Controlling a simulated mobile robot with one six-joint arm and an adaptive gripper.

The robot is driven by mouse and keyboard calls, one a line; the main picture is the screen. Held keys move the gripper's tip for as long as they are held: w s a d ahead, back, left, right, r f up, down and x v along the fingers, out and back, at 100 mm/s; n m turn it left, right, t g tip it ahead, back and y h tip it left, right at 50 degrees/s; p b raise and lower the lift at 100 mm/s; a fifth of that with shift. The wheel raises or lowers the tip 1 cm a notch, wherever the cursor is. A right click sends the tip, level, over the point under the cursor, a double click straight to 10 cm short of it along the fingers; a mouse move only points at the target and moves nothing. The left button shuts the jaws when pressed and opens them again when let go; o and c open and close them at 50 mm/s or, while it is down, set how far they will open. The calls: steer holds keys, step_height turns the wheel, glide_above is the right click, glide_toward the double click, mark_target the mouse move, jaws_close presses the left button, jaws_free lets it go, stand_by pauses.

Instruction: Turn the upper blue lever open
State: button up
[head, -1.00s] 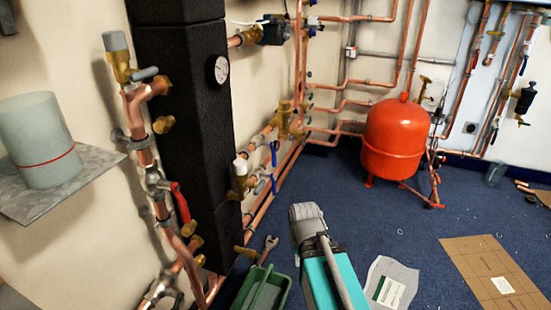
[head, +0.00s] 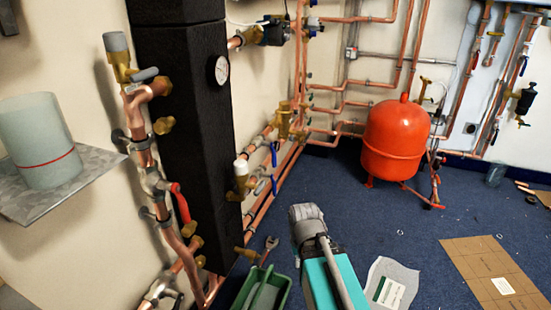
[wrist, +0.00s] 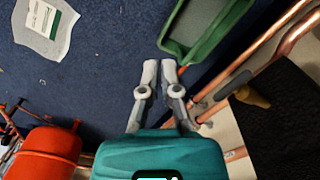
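The upper blue lever (head: 274,155) is in the head view, right of the black column. It points up and down beside the copper pipework, at a brass valve with a white cap (head: 241,168). A second, smaller blue part (head: 274,184) shows just below it. I cannot make out the blue levers in the wrist view. My gripper (wrist: 159,66) shows in the wrist view with its two grey fingertips close together and nothing between them. It is over the floor near the green tray, apart from the pipes.
The black column (head: 185,150) stands left of the lever. A red lever (head: 181,203) is on the left pipes. The green tray (wrist: 244,8) and a spanner (head: 268,250) lie below. A red vessel (head: 395,145) stands behind, right. Blue floor between is mostly clear.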

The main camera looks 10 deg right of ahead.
steer(key=o, duration=0.4)
steer(key=shift+r+p, duration=0.35)
steer(key=shift+o, duration=1.4)
step_height(320, 180, up, 10)
steer(key=p, duration=0.9)
steer(key=shift+f, duration=0.25)
steer(key=shift+s, duration=0.1)
